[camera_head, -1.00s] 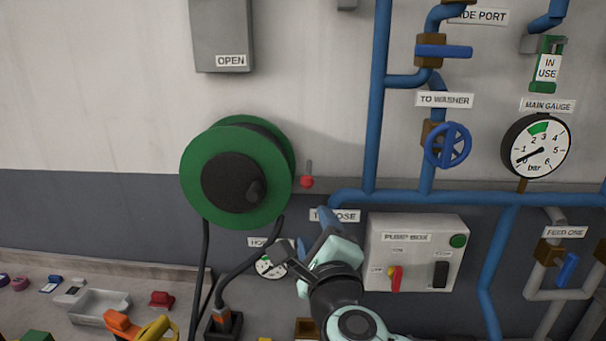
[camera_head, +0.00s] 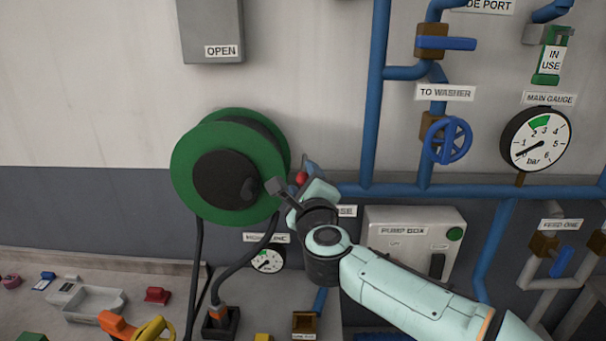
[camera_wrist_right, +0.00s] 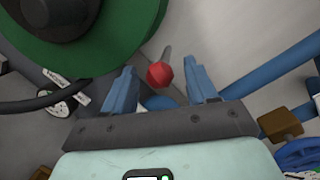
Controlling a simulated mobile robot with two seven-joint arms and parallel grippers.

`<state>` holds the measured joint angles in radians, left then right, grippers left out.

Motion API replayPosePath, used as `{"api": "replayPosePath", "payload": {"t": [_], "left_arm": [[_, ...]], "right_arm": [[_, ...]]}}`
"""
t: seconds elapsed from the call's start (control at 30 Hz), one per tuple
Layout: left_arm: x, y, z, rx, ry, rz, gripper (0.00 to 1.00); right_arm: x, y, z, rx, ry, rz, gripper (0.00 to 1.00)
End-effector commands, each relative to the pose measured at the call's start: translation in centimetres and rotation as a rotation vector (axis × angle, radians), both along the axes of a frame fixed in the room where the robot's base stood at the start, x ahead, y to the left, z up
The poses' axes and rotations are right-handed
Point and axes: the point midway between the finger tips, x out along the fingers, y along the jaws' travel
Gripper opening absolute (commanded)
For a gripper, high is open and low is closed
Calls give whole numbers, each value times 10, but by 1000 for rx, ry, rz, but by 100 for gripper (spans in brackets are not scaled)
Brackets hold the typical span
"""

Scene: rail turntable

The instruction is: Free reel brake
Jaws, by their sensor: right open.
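The green hose reel (camera_head: 222,165) with a black hub and crank knob is mounted on the wall at left of centre. Its green rim also shows in the right wrist view (camera_wrist_right: 120,50). The red brake knob (camera_head: 301,178) on a grey lever sits just right of the reel, partly hidden by my gripper. In the right wrist view the red knob (camera_wrist_right: 159,75) lies between the two blue fingers of my right gripper (camera_wrist_right: 160,85). The fingers are open, with a gap on each side of the knob. My left gripper is not in view.
Blue pipes (camera_head: 375,100) run up and across the wall right of the reel. The pump box (camera_head: 405,222) is behind my right arm. A hose gauge (camera_head: 266,261) hangs below the reel. A grey tray (camera_head: 95,303) and small items lie on the surface at lower left.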

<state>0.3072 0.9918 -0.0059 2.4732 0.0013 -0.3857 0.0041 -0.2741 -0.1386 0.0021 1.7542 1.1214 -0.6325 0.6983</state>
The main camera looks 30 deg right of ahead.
Motion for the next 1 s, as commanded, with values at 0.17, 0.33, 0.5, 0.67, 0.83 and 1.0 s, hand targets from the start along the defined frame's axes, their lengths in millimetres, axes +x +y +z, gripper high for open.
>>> {"api": "replayPosePath", "payload": {"t": [0.17, 0.33, 0.5, 0.67, 0.83, 1.0], "left_arm": [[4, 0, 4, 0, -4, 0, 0], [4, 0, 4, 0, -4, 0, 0], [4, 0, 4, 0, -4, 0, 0], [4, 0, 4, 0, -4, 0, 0], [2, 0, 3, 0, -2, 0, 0], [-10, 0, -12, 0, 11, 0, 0]], "right_arm": [[13, -5, 0, -1, 0, 1, 57], [15, -6, -1, -1, 1, 1, 57], [15, -5, -1, -1, 1, 1, 48], [15, -5, -1, -1, 1, 1, 0], [15, -5, -1, -1, -1, 0, 0], [14, -5, -8, -12, -17, 1, 0]]}}
